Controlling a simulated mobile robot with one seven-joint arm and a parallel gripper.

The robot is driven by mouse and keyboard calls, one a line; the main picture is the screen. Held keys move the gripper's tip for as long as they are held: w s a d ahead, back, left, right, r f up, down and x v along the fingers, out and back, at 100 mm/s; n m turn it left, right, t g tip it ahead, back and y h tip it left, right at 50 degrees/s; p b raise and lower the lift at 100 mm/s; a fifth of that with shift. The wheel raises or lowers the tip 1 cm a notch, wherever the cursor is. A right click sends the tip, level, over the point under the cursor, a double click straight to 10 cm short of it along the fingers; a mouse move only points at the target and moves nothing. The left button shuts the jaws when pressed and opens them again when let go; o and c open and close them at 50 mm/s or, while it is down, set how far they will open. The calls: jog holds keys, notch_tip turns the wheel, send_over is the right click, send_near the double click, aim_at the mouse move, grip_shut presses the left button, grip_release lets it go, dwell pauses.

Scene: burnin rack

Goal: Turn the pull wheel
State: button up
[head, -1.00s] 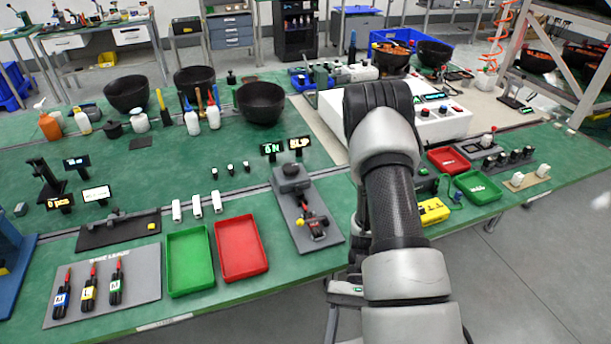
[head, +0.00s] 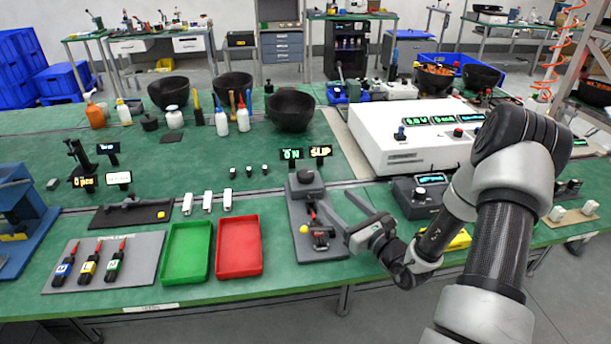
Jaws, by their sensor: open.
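A grey pull-test fixture (head: 300,222) stands on the green bench beside the red tray. It has a dark block (head: 305,177) at its far end. A red-and-black tool-like part (head: 318,232) lies along its middle.
Two small displays, one reading 0N (head: 291,154) and one SLIP (head: 320,151), stand behind the fixture. A red tray (head: 239,272) and green tray (head: 186,278) lie left. A dark instrument box (head: 421,203) and a white machine (head: 390,150) stand to the right.

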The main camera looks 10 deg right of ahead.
aim_at(305, 172)
jog(key=b+x, duration=0.1)
jog(key=x, duration=1.6)
jog(key=shift+a, duration=0.15)
jog(key=c, duration=1.1)
jog(key=shift+o, duration=0.2)
jog(key=shift+y+b, duration=0.3)
jog(key=n+g+y+b, duration=0.1)
jog(key=n+g+y, duration=0.1)
jog(key=y, duration=0.1)
jog(key=n+g+y+b, duration=0.2)
jog(key=n, duration=0.1)
jog(key=shift+f+g+y, duration=0.2)
jog(key=shift+g+y, duration=0.1)
jog(key=shift+y, duration=0.1)
jog(key=shift+s+r+n+g+y+b, duration=0.15)
jog(key=shift+n+g+y+b, duration=1.1)
jog(key=shift+g, duration=0.35)
jog(key=shift+r, duration=0.1)
